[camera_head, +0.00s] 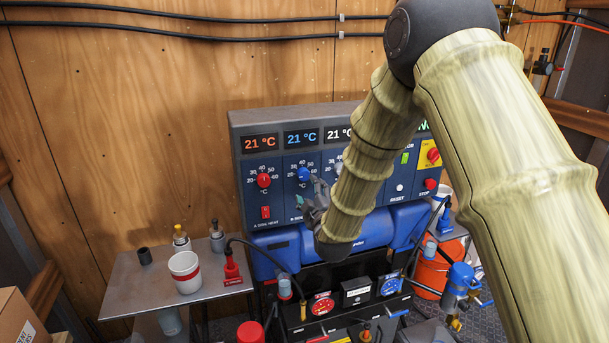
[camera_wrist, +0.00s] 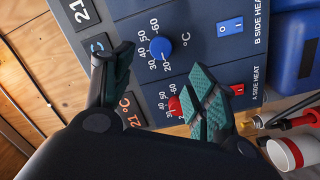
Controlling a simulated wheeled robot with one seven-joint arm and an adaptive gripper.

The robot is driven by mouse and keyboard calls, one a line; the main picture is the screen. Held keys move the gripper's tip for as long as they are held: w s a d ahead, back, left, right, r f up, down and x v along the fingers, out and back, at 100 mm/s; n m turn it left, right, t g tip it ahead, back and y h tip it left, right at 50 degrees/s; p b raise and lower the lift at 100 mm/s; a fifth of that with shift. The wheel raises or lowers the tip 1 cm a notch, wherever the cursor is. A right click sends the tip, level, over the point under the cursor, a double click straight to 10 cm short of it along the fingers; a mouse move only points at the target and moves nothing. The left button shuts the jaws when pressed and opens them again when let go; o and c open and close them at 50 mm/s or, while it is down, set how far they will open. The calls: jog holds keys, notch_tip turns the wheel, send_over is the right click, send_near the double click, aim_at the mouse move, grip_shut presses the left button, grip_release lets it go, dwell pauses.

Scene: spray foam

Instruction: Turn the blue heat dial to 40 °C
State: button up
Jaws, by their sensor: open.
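The blue heat dial (camera_head: 304,174) is on the dark blue control panel, under the blue display (camera_head: 301,137) that reads 21 °C. In the wrist view the dial (camera_wrist: 160,48) shows fully, ringed by marks from 20 to 60. Its pointer seems to be near 20, but the mark is too small to be sure. My gripper (camera_head: 310,201) is open and empty in front of the panel, just below the dial. In the wrist view its fingers (camera_wrist: 160,65) are spread, with the dial in the gap between them, apart from both.
A red dial (camera_wrist: 175,106) is close to one finger, beside the blue dial. A red switch (camera_head: 265,212) is below it. A metal side table (camera_head: 140,290) with a white cup (camera_head: 185,271) stands at left. An orange bucket (camera_head: 437,270) is at right.

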aim_at(304, 176)
jog(key=p+x, duration=0.3)
jog(key=x, duration=0.5)
jog(key=shift+w+p, duration=0.1)
jog(key=shift+p, duration=0.3)
jog(key=shift+p+x, duration=0.3)
jog(key=shift+x, duration=0.55)
jog(key=shift+f, duration=0.1)
jog(key=c, duration=1)
